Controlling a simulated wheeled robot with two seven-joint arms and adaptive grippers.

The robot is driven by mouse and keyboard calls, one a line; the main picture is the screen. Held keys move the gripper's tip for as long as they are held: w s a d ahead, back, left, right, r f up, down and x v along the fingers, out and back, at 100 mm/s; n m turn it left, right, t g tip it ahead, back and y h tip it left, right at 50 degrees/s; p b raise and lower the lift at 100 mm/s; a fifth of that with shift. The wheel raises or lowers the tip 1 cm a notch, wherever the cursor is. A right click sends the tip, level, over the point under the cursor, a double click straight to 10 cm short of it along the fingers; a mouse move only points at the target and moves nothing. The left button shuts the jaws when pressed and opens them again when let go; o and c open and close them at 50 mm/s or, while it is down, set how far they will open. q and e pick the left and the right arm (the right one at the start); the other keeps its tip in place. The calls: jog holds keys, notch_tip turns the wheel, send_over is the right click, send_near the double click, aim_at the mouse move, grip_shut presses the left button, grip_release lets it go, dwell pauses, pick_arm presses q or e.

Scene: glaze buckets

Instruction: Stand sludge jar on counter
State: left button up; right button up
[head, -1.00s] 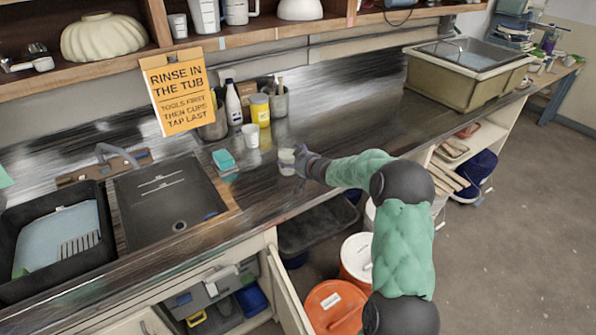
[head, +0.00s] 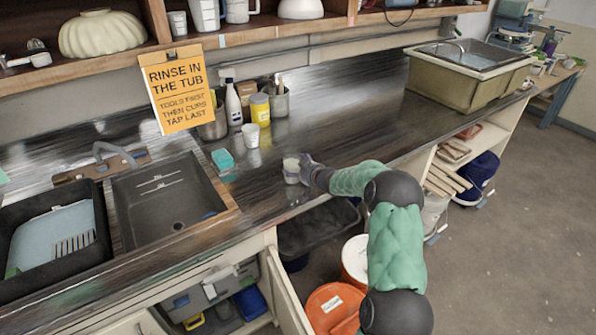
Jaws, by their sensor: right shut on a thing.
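The sludge jar, a small pale greyish jar (head: 291,171), is upright at the front part of the dark counter (head: 345,135), right of the sink. My right gripper (head: 303,169) is shut on the jar from its right side. The jar's base looks at or very close to the counter top; I cannot tell whether it touches. The gripper's fingers are partly hidden behind the jar. My left gripper is not in view.
A white cup (head: 251,135), a yellow-labelled jar (head: 260,110) and a spray bottle (head: 233,104) stand behind. A teal sponge (head: 222,159) lies left, near the sink (head: 168,204). A tub (head: 468,78) stands far right. Counter right of the jar is clear.

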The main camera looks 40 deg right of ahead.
jog(key=shift+r, duration=0.1)
jog(key=o, duration=1.4)
jog(key=shift+o, duration=0.2)
jog(key=shift+s+r, duration=0.15)
jog(key=shift+s, duration=0.25)
jog(key=p+v, duration=0.2)
jog(key=v, duration=0.9)
jog(key=shift+p, duration=0.35)
jog(key=shift+a, duration=0.1)
